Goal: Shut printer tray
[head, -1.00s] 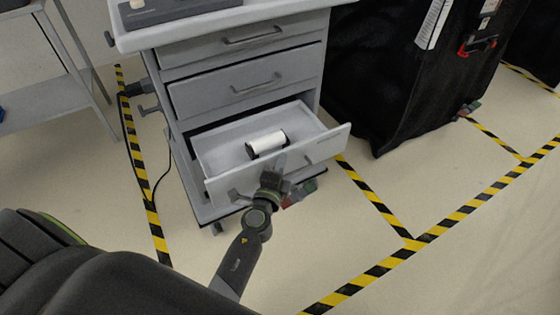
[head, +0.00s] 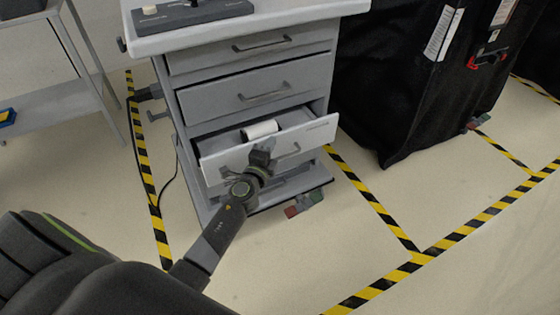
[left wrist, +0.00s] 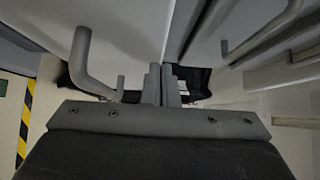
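A grey drawer front (head: 222,163) stands partly out of the white cart (head: 184,108), low on its front. It is the only drawer I see out. A white roll on a dark holder (head: 260,129) lies inside it. My left gripper (head: 263,150) is at the middle of this drawer front, close to its handle (head: 289,153). The left wrist view shows the fingers (left wrist: 162,84) together and empty, beside a grey panel with a handle (left wrist: 88,66). Whether they touch the panel is unclear. My right gripper is not in view.
The upper drawers (head: 250,92) are shut. A dark device (head: 190,14) sits on the cart top. A black covered cart (head: 390,90) stands close on the right, a grey shelf (head: 55,92) on the left. Striped tape (head: 372,205) marks open floor in front.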

